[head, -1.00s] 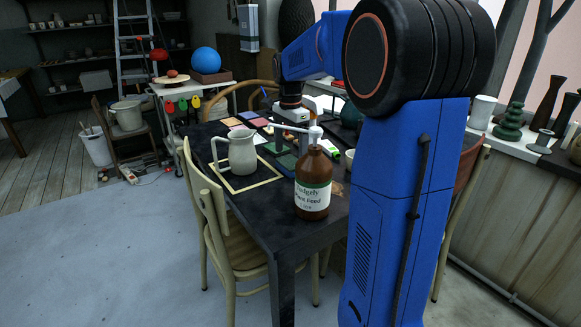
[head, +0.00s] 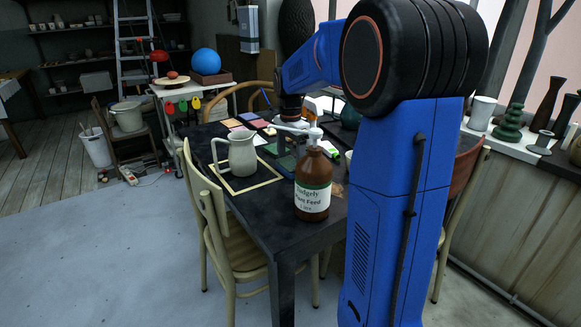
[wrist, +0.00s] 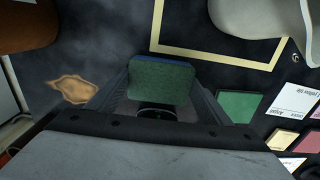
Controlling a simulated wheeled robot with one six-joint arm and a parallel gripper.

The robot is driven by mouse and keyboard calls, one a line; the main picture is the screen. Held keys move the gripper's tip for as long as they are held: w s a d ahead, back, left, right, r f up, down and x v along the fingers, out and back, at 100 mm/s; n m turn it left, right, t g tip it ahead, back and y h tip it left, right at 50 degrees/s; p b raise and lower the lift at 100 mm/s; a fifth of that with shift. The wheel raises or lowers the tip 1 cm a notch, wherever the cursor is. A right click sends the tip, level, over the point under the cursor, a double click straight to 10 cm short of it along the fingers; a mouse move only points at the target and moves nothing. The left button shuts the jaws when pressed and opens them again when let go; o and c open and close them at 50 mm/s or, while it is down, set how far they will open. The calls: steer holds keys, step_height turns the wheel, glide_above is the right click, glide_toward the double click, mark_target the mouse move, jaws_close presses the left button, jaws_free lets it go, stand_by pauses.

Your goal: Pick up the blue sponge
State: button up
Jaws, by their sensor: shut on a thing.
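The blue sponge (wrist: 160,82) is between the jaws of my gripper (wrist: 158,88) in the wrist view. Its broad green face is toward the camera, with a blue strip along its far edge. My gripper is shut on it, with a finger on each side. The sponge appears over the dark table; I cannot tell whether it touches the tabletop. In the head view my gripper (head: 287,143) is over the table behind the bottle, and the sponge cannot be made out clearly there.
A brown pump bottle (head: 313,185) stands near the table's (head: 262,222) front corner, close to my gripper. A green tile (wrist: 238,106) and cards lie to the right in the wrist view.

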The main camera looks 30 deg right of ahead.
mark_target(290, 163)
step_height(290, 163, up, 10)
stand_by(0.6)
steer(key=o, duration=0.5)
steer(key=shift+r, duration=0.1)
steer(key=c, duration=0.4)
